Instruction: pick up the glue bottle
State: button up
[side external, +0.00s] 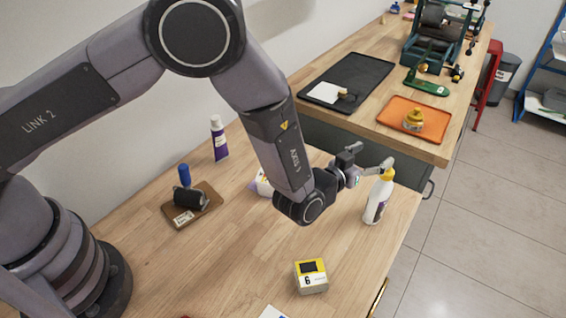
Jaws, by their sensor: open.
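A white bottle with a yellow top and a dark label (376,204), which looks like the glue bottle, stands upright near the right edge of the wooden bench. My gripper (371,160) is open beside the bottle's upper part, its fingers pointing to the right. One finger overlaps the yellow top in the picture; I cannot tell whether it touches. Nothing shows between the fingers.
A box with a yellow top (311,276) stands in front. A brown board with a roller (190,204) and a white-and-purple tube (219,140) are to the left. A partly hidden object sits behind my wrist. Another bench holds an orange tray (392,124).

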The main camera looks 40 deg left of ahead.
aim_at(383, 180)
jog(key=shift+m+t, duration=0.4)
jog(key=shift+t, duration=0.4)
jog(key=s+f, duration=0.1)
jog(key=f, duration=0.1)
jog(key=s+d+f, duration=0.1)
jog(key=f, duration=0.1)
jog(key=s+f, duration=0.1)
jog(key=f, duration=0.1)
jog(key=shift+s+d, duration=0.2)
jog(key=shift+s, duration=0.05)
jog(key=shift+w, duration=0.15)
jog(key=x, duration=0.7)
jog(key=shift+d+f, duration=0.1)
jog(key=shift+d, duration=0.25)
jog(key=shift+c, duration=0.4)
grip_shut()
